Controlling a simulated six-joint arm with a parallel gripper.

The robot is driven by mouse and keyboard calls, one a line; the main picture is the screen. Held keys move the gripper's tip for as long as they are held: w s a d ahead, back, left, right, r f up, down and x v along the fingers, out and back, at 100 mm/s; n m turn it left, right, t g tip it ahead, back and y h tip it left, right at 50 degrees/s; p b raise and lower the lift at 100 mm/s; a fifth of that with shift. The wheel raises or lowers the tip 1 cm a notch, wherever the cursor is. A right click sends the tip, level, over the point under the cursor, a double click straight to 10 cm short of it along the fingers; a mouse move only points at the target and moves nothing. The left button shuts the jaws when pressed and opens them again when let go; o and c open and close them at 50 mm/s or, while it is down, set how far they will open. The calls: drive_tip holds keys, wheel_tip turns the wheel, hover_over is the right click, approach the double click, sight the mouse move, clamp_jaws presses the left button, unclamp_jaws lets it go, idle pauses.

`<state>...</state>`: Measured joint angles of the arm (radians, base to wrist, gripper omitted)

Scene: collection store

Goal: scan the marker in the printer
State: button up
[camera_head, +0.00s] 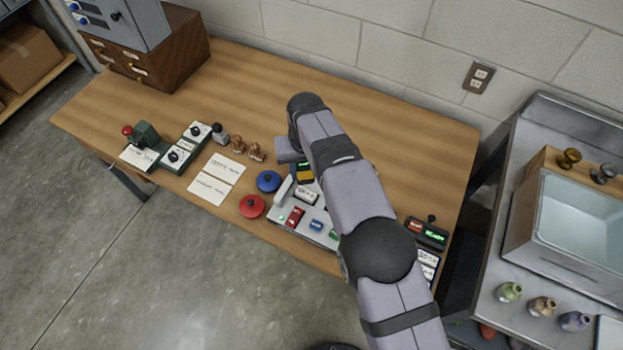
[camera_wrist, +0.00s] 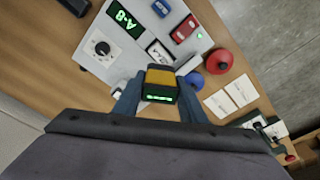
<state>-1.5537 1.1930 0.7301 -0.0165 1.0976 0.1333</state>
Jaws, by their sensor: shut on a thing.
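My gripper (camera_wrist: 160,95) is shut on a small yellow and black handheld device with a lit green display (camera_wrist: 160,78), likely the scanner. The device's yellow part (camera_head: 305,173) shows below my arm in the head view. In the wrist view the console (camera_wrist: 130,62) carries a green "A-8" display (camera_wrist: 125,19), a dial (camera_wrist: 102,48), a white label (camera_wrist: 159,52) and red and blue blocks. I cannot tell which thing is the printer or the marker. My arm hides part of the console.
A red round knob (camera_head: 252,206) and a blue one (camera_head: 268,181) stand left of the console. White cards (camera_head: 216,178), stamps (camera_head: 256,152) and a green switch station (camera_head: 146,137) lie further left. A lit display unit (camera_head: 428,234) sits right of my arm.

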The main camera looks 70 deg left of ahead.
sight(306, 183)
drive_tip(key=shift+a+n, duration=0.15)
drive_tip(key=shift+n, duration=0.65)
drive_tip(key=shift+f, duration=0.15)
drive_tip(key=shift+f+b, duration=1.65)
drive_tip(key=shift+f, duration=1.15)
drive_tip(key=shift+f+b, duration=0.4)
drive_tip(key=shift+f, duration=0.1)
drive_tip(key=shift+f, duration=0.25)
idle(0.5)
drive_tip(key=shift+r, duration=0.15)
drive_tip(key=shift+r+p, duration=1.8)
drive_tip(key=shift+r, duration=1.75)
